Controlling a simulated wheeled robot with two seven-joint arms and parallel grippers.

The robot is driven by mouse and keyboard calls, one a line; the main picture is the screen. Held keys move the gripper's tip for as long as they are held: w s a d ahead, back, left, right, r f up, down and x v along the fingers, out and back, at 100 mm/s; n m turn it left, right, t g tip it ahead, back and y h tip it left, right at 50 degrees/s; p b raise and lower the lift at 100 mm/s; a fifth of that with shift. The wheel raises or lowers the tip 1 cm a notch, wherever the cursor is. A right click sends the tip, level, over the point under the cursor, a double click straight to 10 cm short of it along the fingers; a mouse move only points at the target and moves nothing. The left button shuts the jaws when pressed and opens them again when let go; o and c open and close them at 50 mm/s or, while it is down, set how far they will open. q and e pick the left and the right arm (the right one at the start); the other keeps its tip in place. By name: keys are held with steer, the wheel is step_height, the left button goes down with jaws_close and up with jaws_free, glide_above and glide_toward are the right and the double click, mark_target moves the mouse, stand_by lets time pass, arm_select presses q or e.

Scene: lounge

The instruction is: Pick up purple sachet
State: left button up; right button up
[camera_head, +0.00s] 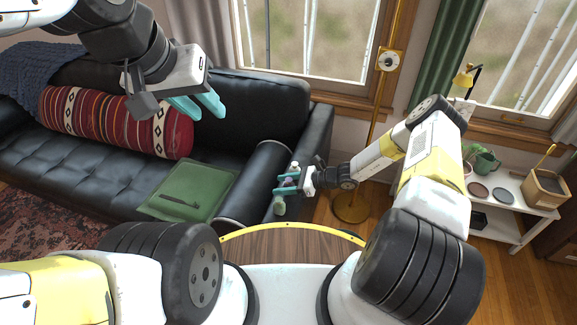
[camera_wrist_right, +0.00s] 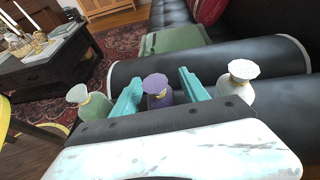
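My left gripper (camera_head: 207,110) is open and empty above the sofa.
A green bottle-shaped item (camera_wrist_right: 88,103) and a white one (camera_wrist_right: 240,86) flank the right gripper, close to its fingers. The black sofa (camera_head: 75,160) holds a striped bolster (camera_head: 115,122) and a green folder-like item (camera_head: 190,188). A white shelf (camera_head: 510,205) stands at right.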

jaws_close()
